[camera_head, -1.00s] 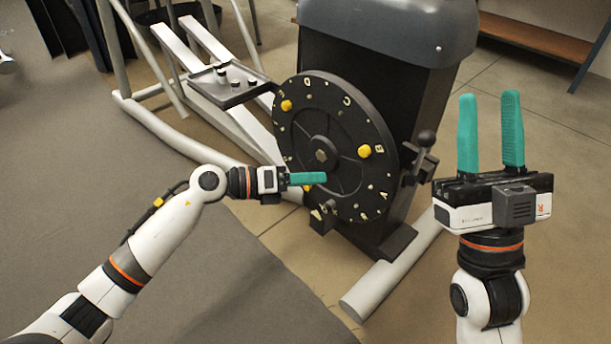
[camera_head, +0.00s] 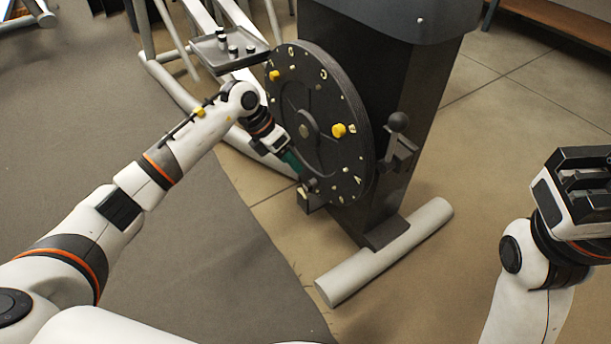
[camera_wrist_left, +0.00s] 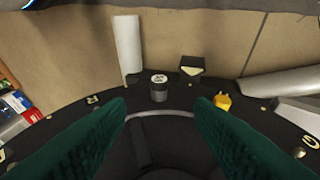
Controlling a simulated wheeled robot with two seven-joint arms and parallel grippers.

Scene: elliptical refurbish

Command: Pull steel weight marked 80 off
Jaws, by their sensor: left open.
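A small steel weight (camera_wrist_left: 159,88) with a pale marked top stands on the rim of the black disc in the left wrist view; its mark is too small to read surely. In the head view a small dark cylinder (camera_head: 310,185) at the disc's lower edge seems to be this weight. My left gripper (camera_wrist_left: 160,108) is open and empty, its green fingers to either side of the weight's line and short of it. In the head view the left gripper (camera_head: 292,161) is at the disc's lower left.
The disc (camera_head: 325,95) carries yellow knobs (camera_head: 339,130) and pale letters and is mounted on a dark machine housing (camera_head: 400,90). A lever with a ball (camera_head: 398,121) is at its right. A tray (camera_head: 215,58) with several small weights is behind. A white foot bar (camera_head: 385,250) lies below.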

